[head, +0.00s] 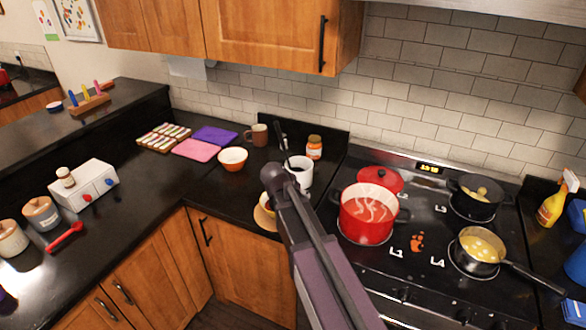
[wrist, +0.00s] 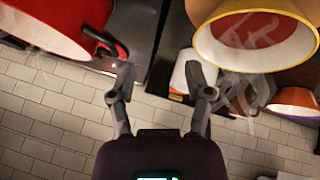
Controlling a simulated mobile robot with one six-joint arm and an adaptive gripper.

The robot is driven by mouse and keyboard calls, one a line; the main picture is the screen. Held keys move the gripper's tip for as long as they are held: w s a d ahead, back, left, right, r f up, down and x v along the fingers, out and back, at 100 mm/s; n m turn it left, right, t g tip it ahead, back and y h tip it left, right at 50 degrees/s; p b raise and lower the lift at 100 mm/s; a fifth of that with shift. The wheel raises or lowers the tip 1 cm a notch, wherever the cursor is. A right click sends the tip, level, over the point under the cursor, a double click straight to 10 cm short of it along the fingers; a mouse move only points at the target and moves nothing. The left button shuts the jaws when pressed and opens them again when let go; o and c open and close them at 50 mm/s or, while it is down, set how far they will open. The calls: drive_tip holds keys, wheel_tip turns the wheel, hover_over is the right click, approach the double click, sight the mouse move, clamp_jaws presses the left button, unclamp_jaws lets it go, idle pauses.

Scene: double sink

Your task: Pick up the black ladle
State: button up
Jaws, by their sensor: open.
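A thin dark handle (head: 286,150), which looks like the black ladle, rises from a white container (head: 303,172) on the counter left of the stove. Its lower end is hidden, and my arm partly covers this spot in the head view. I cannot make out the ladle clearly in the wrist view.
A red pot (head: 367,222) stands on the stove close right of my arm. A black pot (head: 474,205) and a pan (head: 478,270) are further right. A jar (head: 314,147), a brown mug (head: 257,135) and an orange bowl (head: 232,162) stand near the container. The tiled wall is behind.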

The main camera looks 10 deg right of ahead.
drive_tip(key=w+a+r+m+t+h, duration=0.1)
drive_tip(key=w+a+r+t+h, duration=0.15)
drive_tip(key=w, duration=0.65)
drive_tip(key=t, duration=0.4)
approach(283, 146)
drive_tip(key=shift+s+a+r+m+b, duration=0.15)
drive_tip(key=shift+s+a+r, duration=0.1)
drive_tip(key=shift+s+a, duration=0.25)
drive_tip(key=shift+s+a+r+m+b, duration=0.15)
drive_tip(key=shift+s+a+r, duration=0.15)
drive_tip(key=shift+a, duration=0.4)
drive_tip(key=shift+f, duration=0.1)
drive_tip(key=b+x, duration=0.3)
drive_tip(key=x, duration=0.5)
drive_tip(key=shift+d, duration=0.25)
drive_tip(key=shift+w+f, duration=0.15)
drive_tip(key=shift+b+x, duration=1.05)
drive_tip(key=shift+x, duration=1.5)
drive_tip(key=shift+d, duration=0.2)
